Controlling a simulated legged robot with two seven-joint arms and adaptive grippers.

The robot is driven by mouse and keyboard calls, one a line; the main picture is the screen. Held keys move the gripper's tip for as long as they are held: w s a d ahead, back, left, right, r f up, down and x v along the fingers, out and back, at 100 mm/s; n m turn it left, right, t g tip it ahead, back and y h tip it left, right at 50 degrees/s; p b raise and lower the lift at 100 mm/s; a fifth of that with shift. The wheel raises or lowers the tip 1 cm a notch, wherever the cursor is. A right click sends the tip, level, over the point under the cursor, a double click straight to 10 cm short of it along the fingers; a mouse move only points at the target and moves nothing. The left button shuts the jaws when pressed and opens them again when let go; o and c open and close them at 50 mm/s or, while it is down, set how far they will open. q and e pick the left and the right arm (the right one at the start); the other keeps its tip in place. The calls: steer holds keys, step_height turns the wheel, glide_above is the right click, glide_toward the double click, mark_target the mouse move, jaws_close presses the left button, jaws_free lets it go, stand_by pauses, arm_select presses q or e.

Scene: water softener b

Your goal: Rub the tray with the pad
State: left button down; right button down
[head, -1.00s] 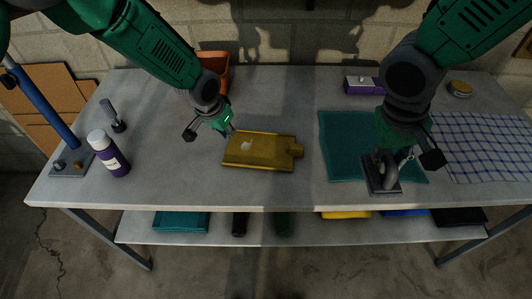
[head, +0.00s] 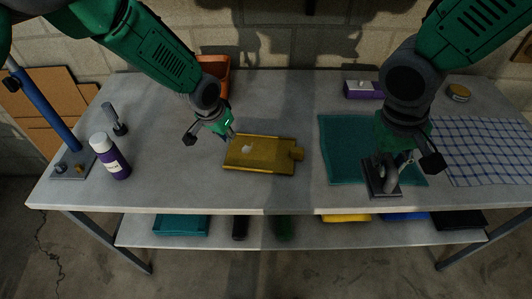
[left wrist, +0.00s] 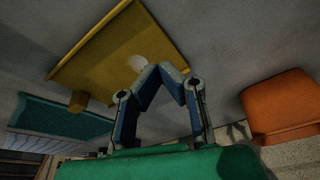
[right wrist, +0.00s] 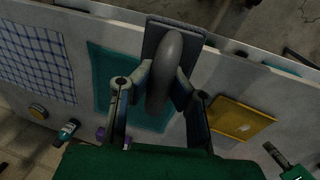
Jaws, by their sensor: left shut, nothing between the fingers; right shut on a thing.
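A yellow tray (head: 262,157) with a small handle on its right end lies flat at the middle of the table, with a pale blob (head: 248,148) on it. The tray also shows in the left wrist view (left wrist: 100,55). My left gripper (head: 231,136) is shut and empty at the tray's left edge; I cannot tell if it touches. My right gripper (right wrist: 158,92) is shut on the grey arched handle of a dark flat pad (head: 381,184). The pad is over the front part of the teal cloth (head: 345,150), right of the tray; the arm partly hides it.
A purple bottle (head: 110,157) and a blue post on a base (head: 72,165) stand at left. An orange container (head: 217,70) is behind my left arm. A purple box (head: 361,89), a small jar (head: 458,92) and a checked cloth (head: 485,150) are at right. The table's front middle is clear.

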mark_target(230, 152)
arm_select(q)
steer(key=shift+a, duration=0.2)
arm_select(e)
steer(key=shift+a, duration=0.25)
arm_select(q)
steer(key=shift+d+f+b, duration=0.1)
steer(key=shift+f+b, duration=0.25)
steer(key=shift+f, duration=0.2)
arm_select(e)
steer(key=shift+d+f, duration=0.15)
steer(key=shift+f, duration=0.2)
